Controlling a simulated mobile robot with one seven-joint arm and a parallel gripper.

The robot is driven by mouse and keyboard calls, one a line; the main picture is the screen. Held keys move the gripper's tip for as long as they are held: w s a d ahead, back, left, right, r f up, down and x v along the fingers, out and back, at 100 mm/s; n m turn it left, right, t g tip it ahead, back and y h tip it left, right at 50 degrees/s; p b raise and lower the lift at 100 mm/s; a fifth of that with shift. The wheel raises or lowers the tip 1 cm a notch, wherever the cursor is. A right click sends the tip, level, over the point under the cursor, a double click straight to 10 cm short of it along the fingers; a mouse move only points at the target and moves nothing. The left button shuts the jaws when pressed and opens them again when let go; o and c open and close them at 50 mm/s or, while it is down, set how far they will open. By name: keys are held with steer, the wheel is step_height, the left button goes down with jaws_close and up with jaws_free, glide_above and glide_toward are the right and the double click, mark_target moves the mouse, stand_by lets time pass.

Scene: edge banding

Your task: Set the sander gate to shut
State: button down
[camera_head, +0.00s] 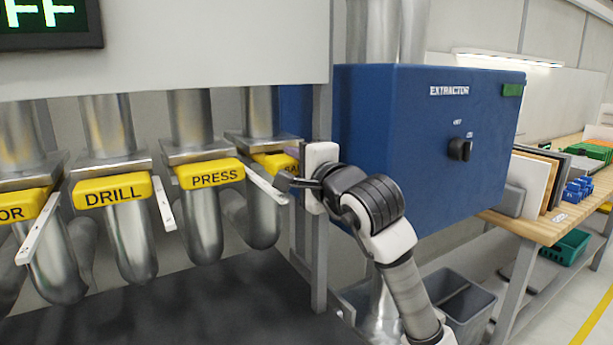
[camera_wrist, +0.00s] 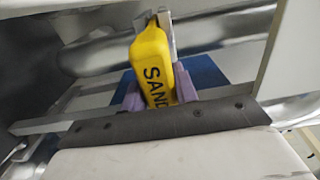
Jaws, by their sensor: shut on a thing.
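The sander gate's yellow handle (camera_wrist: 155,68) carries black letters reading "SAND" in the wrist view, with the rest of the word hidden. In the head view only part of the yellow handle (camera_head: 272,162) shows, at the right end of the row of gates, partly behind my gripper. My gripper (camera_head: 289,166) is at this handle, and its purple fingers (camera_wrist: 158,92) are on either side of the yellow block, shut on it. The gate's plate inside the duct is hidden, so I cannot tell its position.
Yellow PRESS (camera_head: 211,174) and DRILL (camera_head: 113,192) gates stand to the left, with pale bars sticking out between them. A grey post (camera_head: 320,250) is close beside my gripper. The blue extractor box (camera_head: 420,150) with a black knob (camera_head: 459,150) is at right.

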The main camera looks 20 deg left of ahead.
steer(key=x, duration=0.2)
steer(key=shift+w+a, duration=0.2)
steer(key=shift+a, duration=0.05)
steer(key=shift+d+r, duration=0.1)
steer(key=c, duration=1.5)
jaws_free()
steer(key=o, duration=0.4)
steer(key=shift+w+a, duration=0.15)
steer(key=shift+a, duration=0.1)
steer(key=shift+d, duration=0.1)
steer(key=b+v, duration=0.4)
steer(key=v, duration=1)
